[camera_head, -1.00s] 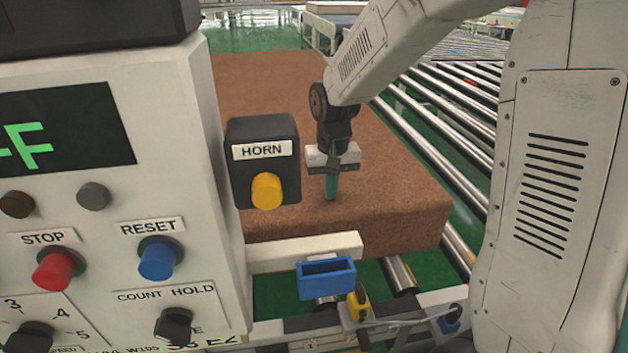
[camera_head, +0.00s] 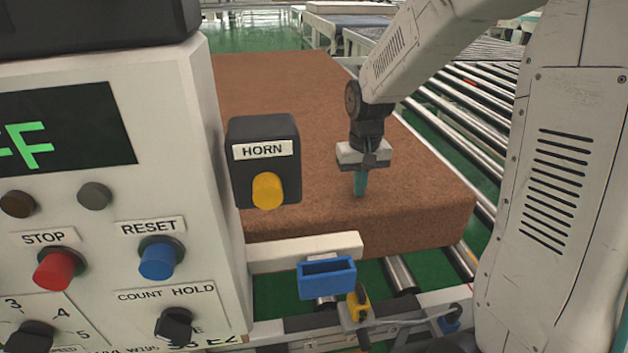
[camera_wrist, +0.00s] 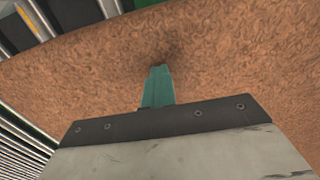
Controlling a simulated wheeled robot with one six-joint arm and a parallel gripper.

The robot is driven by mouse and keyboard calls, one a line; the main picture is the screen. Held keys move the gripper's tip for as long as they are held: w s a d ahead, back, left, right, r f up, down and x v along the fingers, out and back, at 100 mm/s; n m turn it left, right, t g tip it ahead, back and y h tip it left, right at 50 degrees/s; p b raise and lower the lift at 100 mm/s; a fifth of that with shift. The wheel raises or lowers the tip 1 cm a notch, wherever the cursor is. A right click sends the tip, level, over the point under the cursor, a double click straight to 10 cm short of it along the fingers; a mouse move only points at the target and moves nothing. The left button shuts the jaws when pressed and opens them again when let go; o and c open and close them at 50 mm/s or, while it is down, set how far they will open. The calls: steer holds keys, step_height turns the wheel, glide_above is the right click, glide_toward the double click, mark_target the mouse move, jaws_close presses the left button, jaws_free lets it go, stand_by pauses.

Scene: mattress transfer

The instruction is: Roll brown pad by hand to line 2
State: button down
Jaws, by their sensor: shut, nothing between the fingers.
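The brown pad (camera_head: 290,110) is a thick block lying on metal rollers, partly hidden behind the control box on the left. My gripper (camera_head: 360,188) points down at the pad's top near its front right part. Its teal fingers are shut with nothing between them, and the tips meet or nearly meet the surface. In the wrist view the shut fingers (camera_wrist: 158,85) end at a dark patch on the brown pad (camera_wrist: 230,60). No line number shows on the rollers.
A control box (camera_head: 170,120) with buttons and a HORN box (camera_head: 263,160) fills the left. A blue holder (camera_head: 327,278) and white bar (camera_head: 305,252) stand at the pad's front. Bare rollers (camera_head: 460,110) run along the right over green floor.

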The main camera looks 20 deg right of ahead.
mark_target(449, 185)
steer(key=shift+s+d+f, duration=0.1)
steer(key=shift+s+d, duration=0.75)
steer(key=shift+d, duration=3.05)
steer(key=shift+s+d+f, duration=0.1)
steer(key=shift+s+d, duration=0.75)
steer(key=shift+d, duration=3.1)
steer(key=shift+s+d+f, duration=0.1)
steer(key=shift+s+d, duration=0.75)
steer(key=shift+d, duration=3.05)
steer(key=shift+w+a, duration=0.1)
steer(key=shift+a, duration=0.05)
steer(key=shift+r, duration=0.55)
steer(key=shift+w+r, duration=0.1)
steer(key=shift+r, duration=3.1)
